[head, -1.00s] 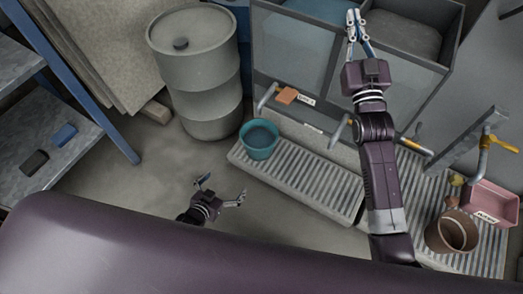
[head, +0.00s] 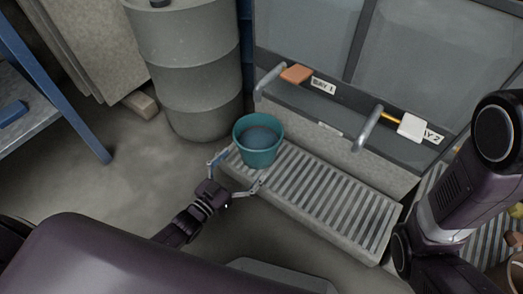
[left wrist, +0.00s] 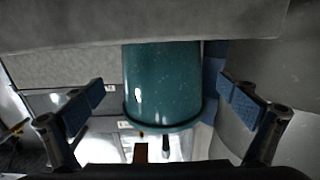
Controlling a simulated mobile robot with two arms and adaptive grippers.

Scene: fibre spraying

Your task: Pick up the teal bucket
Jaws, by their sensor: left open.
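In the left wrist view, the bucket (left wrist: 162,85) hangs inverted in the picture, between the spread fingers of my left gripper (left wrist: 165,108). No finger clearly touches it. My right arm stands at the right of the head view; its gripper is out of the frame.
A grey drum (head: 193,75) stands close behind and left of the bucket. A blue-framed shelf (head: 30,115) is at left. The floor between is clear.

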